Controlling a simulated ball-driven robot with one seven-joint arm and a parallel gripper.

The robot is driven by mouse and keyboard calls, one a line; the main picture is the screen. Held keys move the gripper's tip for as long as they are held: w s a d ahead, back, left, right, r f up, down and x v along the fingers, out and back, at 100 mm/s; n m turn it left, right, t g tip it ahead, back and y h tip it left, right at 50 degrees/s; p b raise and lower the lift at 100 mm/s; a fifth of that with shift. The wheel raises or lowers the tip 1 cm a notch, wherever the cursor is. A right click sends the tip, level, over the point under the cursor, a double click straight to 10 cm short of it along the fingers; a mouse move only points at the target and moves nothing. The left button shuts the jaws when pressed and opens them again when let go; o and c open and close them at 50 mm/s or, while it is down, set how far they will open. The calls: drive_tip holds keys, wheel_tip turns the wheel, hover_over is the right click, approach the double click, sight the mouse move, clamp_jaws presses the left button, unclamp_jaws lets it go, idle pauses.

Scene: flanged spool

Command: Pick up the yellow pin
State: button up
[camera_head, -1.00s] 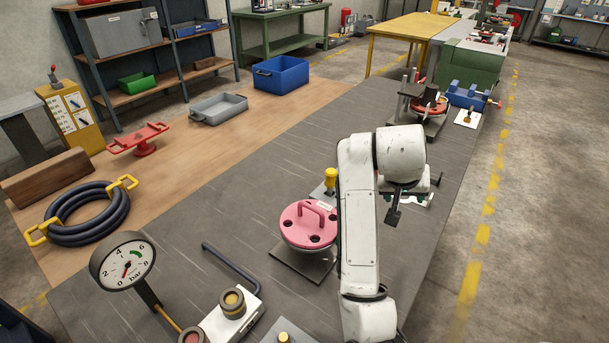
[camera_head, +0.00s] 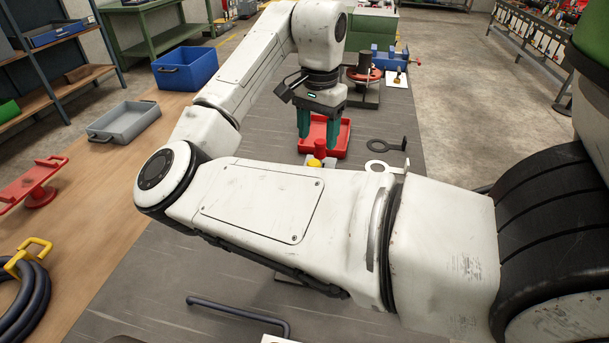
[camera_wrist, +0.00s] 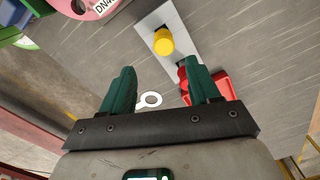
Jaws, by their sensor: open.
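The yellow pin (camera_wrist: 163,42) stands on a light grey plate (camera_wrist: 150,24) in the wrist view, just beyond my fingertips and roughly in line with the space between them. In the head view only a small yellow part of the pin (camera_head: 314,162) shows above my arm link, which hides the rest. A red pin (camera_wrist: 182,75) is beside it on the plate, partly behind my right finger. It also shows in the head view (camera_head: 320,147). My gripper (camera_wrist: 160,68) is open and empty, its green fingers apart. In the head view my gripper (camera_head: 317,140) points down over the bench.
A red tray (camera_head: 343,140) lies close behind the fingers. A white ring (camera_wrist: 150,99) lies under the gripper. A pink flanged part (camera_wrist: 88,8) is at the wrist view's upper left. A dark ring tool (camera_head: 384,145) lies to the right on the bench.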

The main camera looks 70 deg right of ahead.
sight(314, 162)
drive_tip(key=f, duration=0.9)
drive_tip(key=shift+w+f, duration=0.35)
drive_tip(key=shift+f, duration=0.05)
drive_tip(key=shift+c, duration=0.4)
drive_tip(key=c, duration=1)
